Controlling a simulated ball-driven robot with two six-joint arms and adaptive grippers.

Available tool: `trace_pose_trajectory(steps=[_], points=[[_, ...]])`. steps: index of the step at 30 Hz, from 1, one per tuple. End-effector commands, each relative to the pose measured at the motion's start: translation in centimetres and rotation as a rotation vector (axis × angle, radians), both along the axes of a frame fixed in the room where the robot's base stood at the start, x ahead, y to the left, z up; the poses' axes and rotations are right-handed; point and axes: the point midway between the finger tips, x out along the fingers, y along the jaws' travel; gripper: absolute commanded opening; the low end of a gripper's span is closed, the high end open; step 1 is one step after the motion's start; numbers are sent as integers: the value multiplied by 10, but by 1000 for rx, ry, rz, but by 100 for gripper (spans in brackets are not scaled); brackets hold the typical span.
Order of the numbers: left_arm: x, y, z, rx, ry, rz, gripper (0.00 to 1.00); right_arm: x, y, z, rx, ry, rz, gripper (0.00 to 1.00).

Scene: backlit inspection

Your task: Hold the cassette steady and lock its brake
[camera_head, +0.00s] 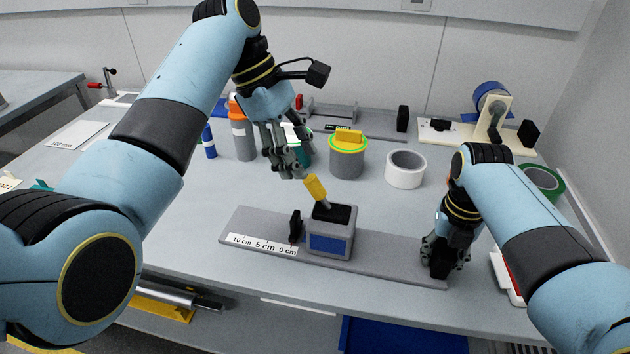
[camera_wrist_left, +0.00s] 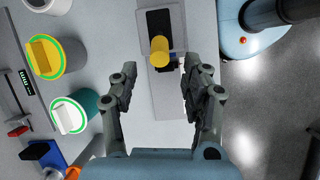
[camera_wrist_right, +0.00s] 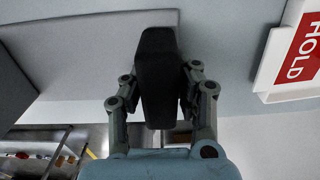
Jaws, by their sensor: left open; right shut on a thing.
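The cassette, a grey box with a blue front panel (camera_head: 331,242), sits on a flat grey rail (camera_head: 385,268) with a cm scale. A yellow-tipped lever (camera_head: 315,188) rises from its dark top, leaning left; its yellow tip shows in the left wrist view (camera_wrist_left: 160,48). My left gripper (camera_head: 289,172) is open and empty, above and behind the lever, with the tip ahead of its fingers in the left wrist view. My right gripper (camera_head: 441,262) is shut on a black block (camera_wrist_right: 157,75) at the rail's right end, partly hidden by the fingers in the head view.
Behind the rail stand a grey canister with a yellow-handled lid (camera_head: 347,160), a white ring (camera_head: 405,170) and an orange-topped bottle (camera_head: 242,135). A red and white HOLD sign (camera_wrist_right: 300,55) lies right of my right gripper. Bare table lies left of the rail.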

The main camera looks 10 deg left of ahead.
Motion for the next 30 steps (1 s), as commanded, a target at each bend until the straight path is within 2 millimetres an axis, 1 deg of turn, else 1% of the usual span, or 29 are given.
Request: trace_pose_trajectory(steps=[1,3,6,9,12,15,22,30], points=[[-1,-6,-11,-1,4,-1,48,-2,0,-2,-1,5,0,0],[0,-11,-24,0,4,1,48,-2,0,-2,-1,5,0,0],[0,-18,-41,0,2,-1,48,-2,0,-2,-1,5,0,0],[0,-23,-53,0,1,1,48,-2,-1,-2,-1,5,0,0],[1,-26,-60,1,0,0,48,-2,-1,-2,-1,5,0,0],[1,-27,-64,1,0,0,48,-2,-1,-2,-1,5,0,0],[1,-27,-64,2,-1,1,48,-2,-1,-2,-1,5,0,0],[1,-27,-64,2,-1,1,12,-2,-1,-2,-1,4,0,0]])
